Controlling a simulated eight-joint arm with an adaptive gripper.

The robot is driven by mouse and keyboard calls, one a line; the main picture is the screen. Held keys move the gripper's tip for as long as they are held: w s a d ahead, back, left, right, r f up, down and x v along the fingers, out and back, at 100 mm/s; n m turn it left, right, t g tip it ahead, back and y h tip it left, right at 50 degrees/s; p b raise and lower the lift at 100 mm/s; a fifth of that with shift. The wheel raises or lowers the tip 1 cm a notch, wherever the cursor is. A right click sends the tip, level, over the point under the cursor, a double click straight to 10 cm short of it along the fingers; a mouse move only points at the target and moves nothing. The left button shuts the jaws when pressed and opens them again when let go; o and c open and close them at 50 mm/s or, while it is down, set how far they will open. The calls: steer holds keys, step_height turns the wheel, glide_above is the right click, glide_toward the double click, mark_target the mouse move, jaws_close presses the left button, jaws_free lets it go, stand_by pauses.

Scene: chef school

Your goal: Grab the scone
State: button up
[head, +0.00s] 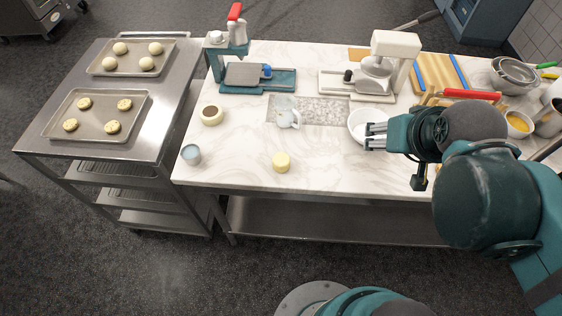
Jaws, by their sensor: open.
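A small, round, pale yellow piece (281,161), which may be the scone, sits alone on the marble counter near its front edge. Several speckled round bakes (84,103) lie on the nearer tray on the left cart, and several plain pale ones (120,48) lie on the farther tray; I cannot tell for sure which of these are scones. My gripper (369,136) is open and empty. It points left above the counter, right of the yellow piece and apart from it, partly covering a white bowl.
The white bowl (357,121) stands behind my gripper. A white jug (286,112), a brown-filled cup (211,115) and a metal cup (191,153) stand on the counter (240,150). Two machines stand behind. Boards and bowls crowd the right. The front middle is mostly clear.

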steer(key=shift+a, duration=0.15)
steer(key=n+g+p, duration=0.7)
steer(key=n+p, duration=0.2)
steer(key=n, duration=1.1)
glide_above(281, 159)
steer(key=d, duration=0.1)
steer(key=f, duration=0.9)
steer(key=shift+w+d+f, duration=0.1)
steer(key=shift+w, duration=0.25)
steer(key=shift+s+a+f+n, duration=0.3)
steer(key=shift+a+f, duration=0.15)
steer(key=shift+a, duration=0.1)
steer(key=shift+f, duration=1.3)
steer(key=shift+f, duration=2.6)
